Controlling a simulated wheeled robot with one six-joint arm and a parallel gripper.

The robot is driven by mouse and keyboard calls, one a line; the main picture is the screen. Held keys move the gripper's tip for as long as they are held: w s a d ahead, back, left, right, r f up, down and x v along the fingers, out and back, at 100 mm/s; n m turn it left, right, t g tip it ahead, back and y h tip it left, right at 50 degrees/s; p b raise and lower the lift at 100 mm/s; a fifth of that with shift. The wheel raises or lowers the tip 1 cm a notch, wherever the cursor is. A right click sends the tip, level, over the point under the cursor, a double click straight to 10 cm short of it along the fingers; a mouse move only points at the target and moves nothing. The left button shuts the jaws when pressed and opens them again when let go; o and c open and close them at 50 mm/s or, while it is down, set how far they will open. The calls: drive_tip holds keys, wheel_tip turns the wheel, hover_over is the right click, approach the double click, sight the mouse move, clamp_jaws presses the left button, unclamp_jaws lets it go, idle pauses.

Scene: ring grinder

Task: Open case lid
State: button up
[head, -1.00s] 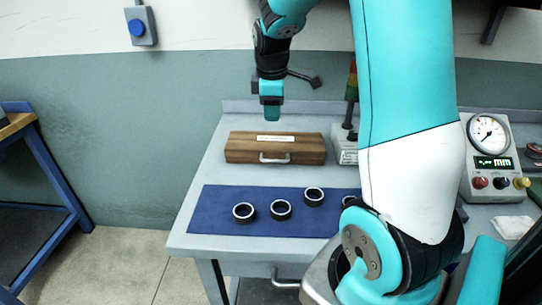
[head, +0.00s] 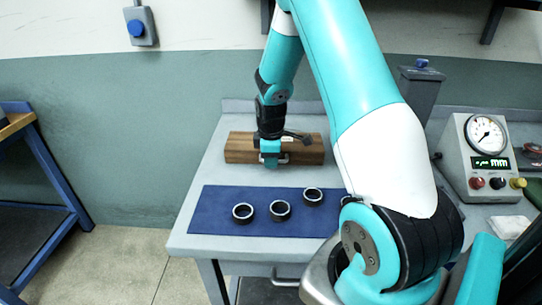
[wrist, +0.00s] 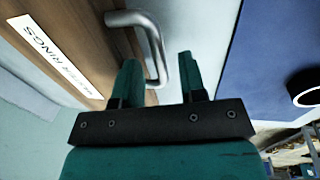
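The wooden case (head: 240,148) lies shut at the back of the table, with a metal handle (head: 284,158) on its front. The wrist view shows the case front (wrist: 85,30) with a white label and the curved handle (wrist: 157,45). My gripper (head: 270,161) is down at the front of the case, at the handle. In the wrist view my gripper (wrist: 160,68) has its two green fingers apart, with part of the handle between them. A gap shows beside the handle, so the fingers are not closed on it. My arm hides part of the case top in the head view.
A blue mat (head: 215,205) with several dark rings (head: 280,210) lies in front of the case. A gauge box (head: 480,160) with a dial and buttons stands at the right. My arm covers the table between them.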

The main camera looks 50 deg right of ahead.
drive_tip(key=shift+c, duration=0.5)
clamp_jaws()
